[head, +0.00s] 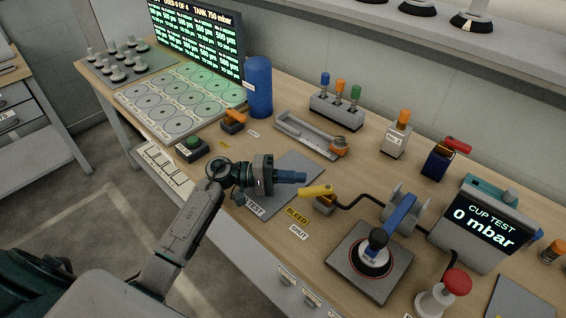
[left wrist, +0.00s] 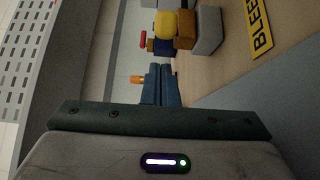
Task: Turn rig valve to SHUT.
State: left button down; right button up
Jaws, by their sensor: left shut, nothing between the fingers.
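The rig valve has a yellow lever (head: 316,191) on a small body (head: 324,207) beside the cup-test rig. The lever points left, towards my left gripper. A yellow BLEED label (head: 297,216) and a white SHUT label (head: 299,232) lie on the bench in front of it. My left gripper (head: 291,177) is shut and empty, its blue fingers just left of and behind the lever's tip, apart from it. In the left wrist view the fingers (left wrist: 162,85) point towards the scene, with the yellow lever (left wrist: 170,23) beyond and the BLEED label (left wrist: 260,22) at right. My right gripper is out of view.
Behind the valve, a black hose runs to the rig with its suction cup (head: 376,243) and a display (head: 483,224) reading 0 mbar. A red knob (head: 457,281) stands at front right. A grey tool holder (head: 309,135) and blue cylinder (head: 258,88) stand further back.

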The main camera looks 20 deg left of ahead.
pick_arm(q)
jog(key=shift+s+d+r+p, duration=0.2)
jog(key=shift+s+d+p, duration=0.15)
jog(key=shift+s, duration=0.4)
jog(key=shift+s+d+f, duration=0.15)
jog(key=shift+f+t+b, duration=0.1)
jog(key=shift+t+b, duration=0.2)
jog(key=shift+b, duration=0.3)
jog(key=shift+s+n, duration=0.15)
jog(key=shift+n, duration=0.15)
jog(key=shift+b, duration=0.3)
